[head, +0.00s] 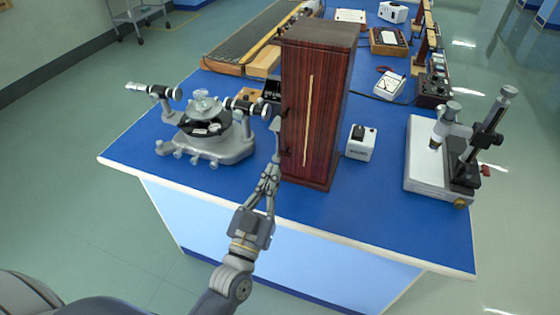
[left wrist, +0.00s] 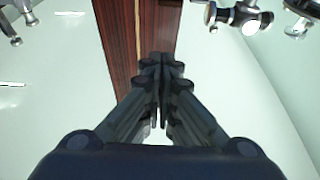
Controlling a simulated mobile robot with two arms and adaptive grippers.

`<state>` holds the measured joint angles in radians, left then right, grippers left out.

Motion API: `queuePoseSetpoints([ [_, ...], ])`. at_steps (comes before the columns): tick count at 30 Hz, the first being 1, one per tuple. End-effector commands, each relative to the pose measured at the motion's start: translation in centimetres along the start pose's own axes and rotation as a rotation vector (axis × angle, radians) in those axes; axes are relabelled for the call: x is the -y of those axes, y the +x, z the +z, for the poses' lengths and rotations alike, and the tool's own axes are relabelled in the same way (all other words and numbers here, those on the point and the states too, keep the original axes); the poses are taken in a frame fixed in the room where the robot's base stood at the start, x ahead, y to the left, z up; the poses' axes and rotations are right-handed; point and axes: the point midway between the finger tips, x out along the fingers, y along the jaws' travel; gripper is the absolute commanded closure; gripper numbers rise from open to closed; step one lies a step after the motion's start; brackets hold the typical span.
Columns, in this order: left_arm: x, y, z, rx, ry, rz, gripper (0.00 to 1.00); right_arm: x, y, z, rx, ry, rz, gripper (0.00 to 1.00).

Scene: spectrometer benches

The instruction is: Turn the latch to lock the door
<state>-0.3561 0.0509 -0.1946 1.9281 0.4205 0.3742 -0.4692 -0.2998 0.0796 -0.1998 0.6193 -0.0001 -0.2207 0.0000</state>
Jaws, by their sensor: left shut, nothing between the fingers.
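A tall dark-red wooden cabinet (head: 330,130) stands upright on the blue bench, with a pale vertical strip (head: 308,120) down one face. Small dark fittings (head: 286,153) show at its left edge; I cannot tell which one is the latch. My left gripper (head: 274,168) is shut and empty, its fingertips close to the cabinet's lower left edge. In the left wrist view the shut fingers (left wrist: 162,70) overlap the cabinet's wood (left wrist: 118,40). Contact cannot be told, and no latch is clear there. My right gripper is not in view.
A grey spectrometer (head: 210,140) stands left of the cabinet, close to my left gripper. A small white device (head: 360,145) and a microscope-like stand (head: 430,170) are to the right. The blue bench (head: 370,215) is clear at its front right.

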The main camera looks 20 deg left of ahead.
Motion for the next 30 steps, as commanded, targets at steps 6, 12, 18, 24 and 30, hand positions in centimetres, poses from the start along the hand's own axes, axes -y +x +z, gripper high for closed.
queuePoseSetpoints([
  [6,0.0,3.7,-0.5,-0.005,0.001,0.000,1.00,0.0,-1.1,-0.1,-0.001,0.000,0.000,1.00],
  [12,0.0,8.0,-0.5,-0.005,0.001,0.000,1.00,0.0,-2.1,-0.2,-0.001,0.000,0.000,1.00],
  [18,0.0,9.0,1.8,0.005,0.003,0.003,1.00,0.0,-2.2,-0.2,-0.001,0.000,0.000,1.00],
  [24,0.0,8.4,3.4,0.000,0.000,0.000,1.00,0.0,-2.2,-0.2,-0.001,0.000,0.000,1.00],
  [30,0.0,8.2,3.7,-0.001,-0.001,0.000,1.00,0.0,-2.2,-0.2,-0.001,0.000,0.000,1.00],
])
